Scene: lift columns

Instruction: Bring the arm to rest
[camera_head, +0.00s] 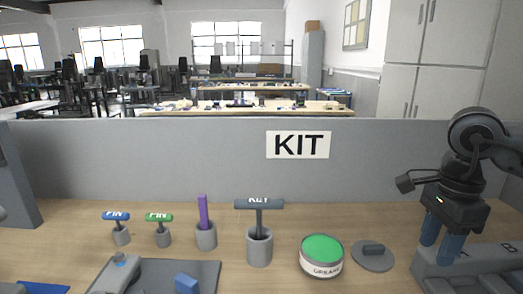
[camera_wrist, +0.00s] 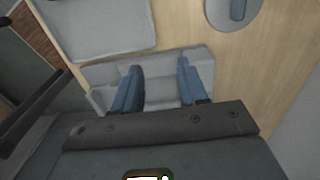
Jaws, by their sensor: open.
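My gripper (camera_head: 441,244) is at the right in the head view, pointing down with its two blue fingers apart. Nothing shows between them. It hangs over or just in front of a grey stepped block (camera_head: 470,268) at the right end of the table. In the wrist view the fingers of my gripper (camera_wrist: 158,88) are apart too, with the grey block (camera_wrist: 203,67) below them. I cannot tell whether the fingertips touch the block.
A round grey disc with a knob (camera_head: 373,257) and a green-topped can (camera_head: 321,257) lie left of my gripper. Further left are a KEY tool in a cup (camera_head: 259,247), a purple bar (camera_head: 203,212), and PIN pieces (camera_head: 159,217) in cups. A grey panel (camera_head: 190,165) bounds the back.

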